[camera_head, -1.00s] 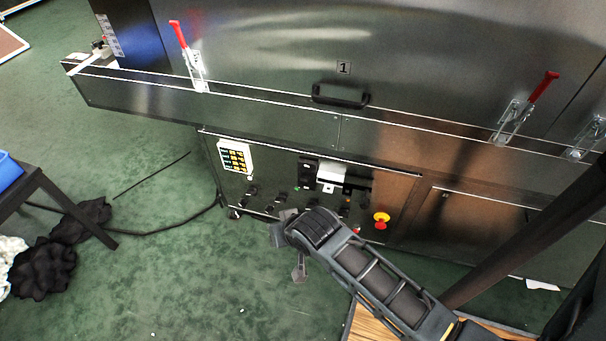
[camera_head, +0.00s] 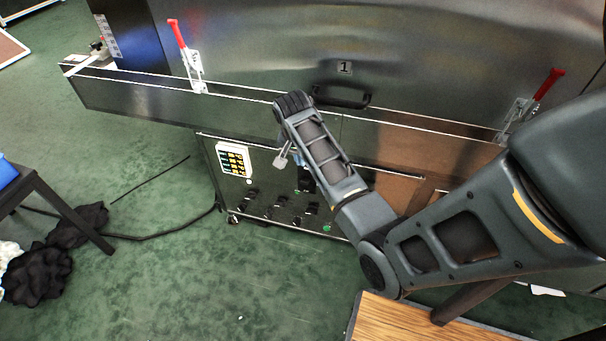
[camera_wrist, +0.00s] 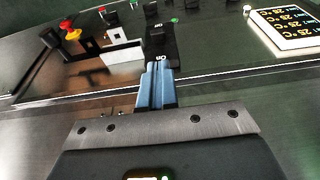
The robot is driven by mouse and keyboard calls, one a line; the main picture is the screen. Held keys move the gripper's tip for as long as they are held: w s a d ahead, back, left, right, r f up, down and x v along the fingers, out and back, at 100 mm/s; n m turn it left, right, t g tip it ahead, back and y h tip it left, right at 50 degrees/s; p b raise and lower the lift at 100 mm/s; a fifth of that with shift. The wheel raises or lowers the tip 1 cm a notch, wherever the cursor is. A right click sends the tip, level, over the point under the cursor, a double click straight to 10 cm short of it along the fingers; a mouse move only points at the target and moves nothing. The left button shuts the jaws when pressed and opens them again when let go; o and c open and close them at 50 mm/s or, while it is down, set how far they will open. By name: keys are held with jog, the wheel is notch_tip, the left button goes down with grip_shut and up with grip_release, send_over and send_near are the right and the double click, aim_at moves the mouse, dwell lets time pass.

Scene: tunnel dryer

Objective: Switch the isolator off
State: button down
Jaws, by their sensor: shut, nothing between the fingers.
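A black switch block marked "ON" (camera_wrist: 160,42), which looks like the isolator, is on the dark control panel. In the wrist view it lies straight ahead of my gripper (camera_wrist: 157,72). The blue fingers are shut with nothing between them, and their tips are at the marked end of the block; I cannot tell if they touch. In the head view the lower part of the black block (camera_head: 305,181) shows below my gripper (camera_head: 296,158), and my arm hides the rest.
A red and yellow stop button (camera_wrist: 71,30) and a pale box (camera_wrist: 118,50) are on the panel in the wrist view. A display (camera_head: 234,160) is at the panel's left. The metal ledge (camera_head: 230,112) juts out above. Several dark knobs (camera_head: 275,211) line the panel's lower part.

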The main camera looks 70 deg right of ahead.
aim_at(304, 180)
jog(key=shift+f, duration=0.1)
jog(key=b+x, duration=0.2)
jog(key=x, duration=0.7)
jog(key=shift+d+f, duration=0.1)
jog(key=shift+f, duration=0.3)
jog(key=shift+f, duration=0.1)
jog(key=shift+a+h, duration=0.25)
jog(key=shift+h, duration=0.15)
